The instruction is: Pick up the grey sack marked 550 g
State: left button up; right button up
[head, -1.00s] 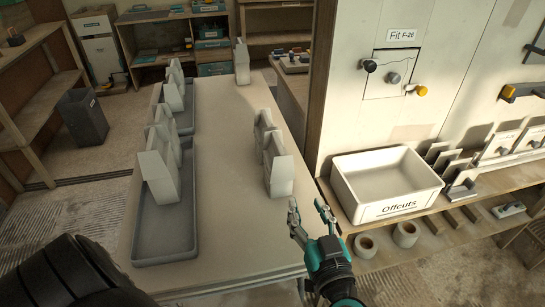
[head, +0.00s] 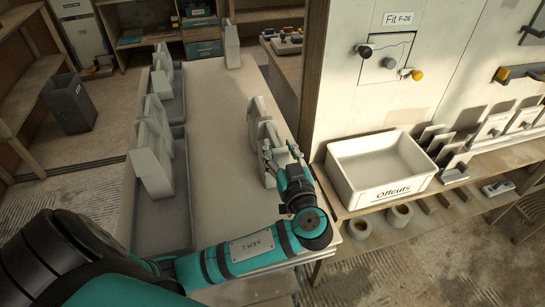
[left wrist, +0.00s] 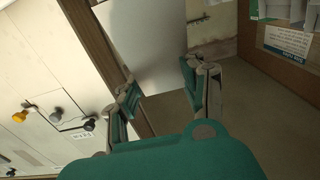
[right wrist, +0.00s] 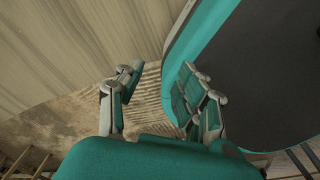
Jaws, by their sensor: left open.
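Pale grey sacks (head: 255,118) stand upright in a short row near the table's right edge. No weight marks are readable, so I cannot tell which is the 550 g one. My left gripper (head: 278,155) is open at the near end of this row, at the nearest sack, partly hiding it. In the left wrist view, a plain grey sack face (left wrist: 150,40) shows just beyond and between the spread fingertips (left wrist: 160,85); contact cannot be told. My right gripper (right wrist: 160,72) is open and empty in the right wrist view; it is outside the head view.
More sacks (head: 152,150) stand in two grey trays (head: 170,235) along the table's left side. One sack (head: 232,45) stands alone at the far end. The table (head: 212,120) is clear in the middle. A white Offcuts bin (head: 345,190) is on the shelf at right.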

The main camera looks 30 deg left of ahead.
aim_at(267, 124)
pick_arm(q)
jog(key=shift+w+a+r, duration=0.15)
jog(key=shift+w+a, duration=0.05)
jog(key=shift+a, duration=0.1)
jog(key=p+x, duration=0.1)
jog(key=x, duration=0.2)
jog(key=shift+w+a+p, duration=0.1)
jog(key=shift+a+p, duration=0.2)
jog(key=shift+a, duration=0.1)
jog(key=shift+w+a, duration=0.2)
jog(key=shift+a, duration=0.1)
jog(key=shift+w+f, duration=0.1)
jog(key=shift+f, duration=0.1)
jog(key=c, duration=0.4)
grip_shut()
pick_arm(e)
jog(key=shift+a+r, duration=0.15)
jog(key=shift+r, duration=0.75)
